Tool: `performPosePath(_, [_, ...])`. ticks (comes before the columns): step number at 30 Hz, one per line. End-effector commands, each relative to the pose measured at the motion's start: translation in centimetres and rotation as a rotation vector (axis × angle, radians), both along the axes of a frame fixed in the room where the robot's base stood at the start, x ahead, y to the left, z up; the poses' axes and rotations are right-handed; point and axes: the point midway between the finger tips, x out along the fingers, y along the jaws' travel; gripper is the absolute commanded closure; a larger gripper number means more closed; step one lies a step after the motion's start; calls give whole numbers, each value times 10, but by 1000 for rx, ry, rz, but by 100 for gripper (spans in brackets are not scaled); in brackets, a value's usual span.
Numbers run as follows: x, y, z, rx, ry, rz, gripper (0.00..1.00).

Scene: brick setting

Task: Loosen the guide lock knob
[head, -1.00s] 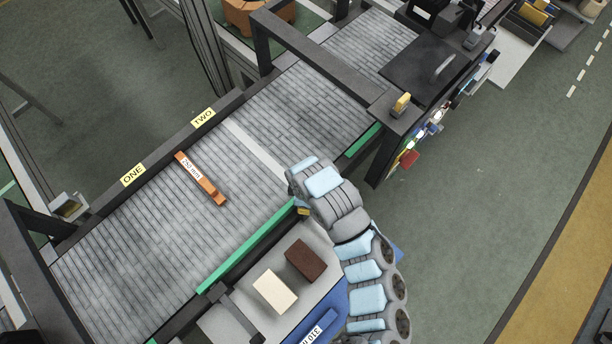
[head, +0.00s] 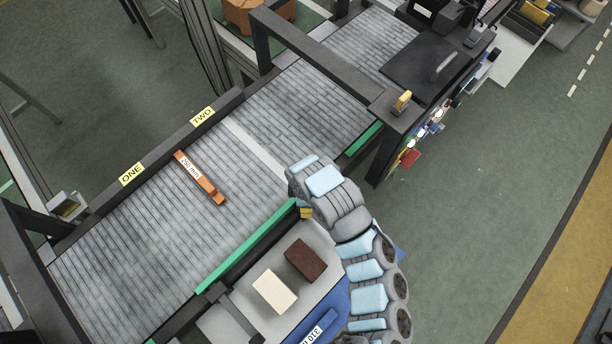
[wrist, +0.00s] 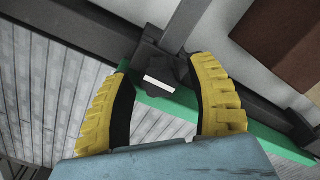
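The dark guide lock knob (wrist: 163,72), with a pale stripe across its face, shows in the wrist view on the rail by a dark bar. My gripper (wrist: 162,68) has its two yellow fingers apart, one on each side of the knob. Small gaps seem to remain between fingers and knob; contact is hard to tell. The green guide (head: 245,248) runs along the conveyor's near edge; it also shows behind the knob in the wrist view. In the head view my wrist hides the knob, and only a bit of yellow finger shows.
The roller conveyor (head: 150,240) carries an orange gauge bar (head: 200,178) marked 250 mm. A cream block (head: 275,291) and a brown block (head: 305,260) lie on the grey side table (head: 228,328). A dark frame (head: 330,55) spans the conveyor. Open floor lies to the right.

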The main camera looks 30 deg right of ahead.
Motion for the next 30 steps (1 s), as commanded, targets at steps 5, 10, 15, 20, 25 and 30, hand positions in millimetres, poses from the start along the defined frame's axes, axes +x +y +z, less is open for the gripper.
performPosePath(5, [0, 0, 0, 0, 0, 0, 34])
performPosePath(10, [1, 0, 2, 0, -1, 0, 34])
performPosePath(15, [1, -1, 15, 0, -4, -1, 34])
performPosePath(20, [2, -1, 39, -3, -5, 2, 34])
performPosePath(25, [2, -1, 57, -4, -6, 3, 34])
performPosePath(30, [2, -1, 80, -3, -4, 1, 34])
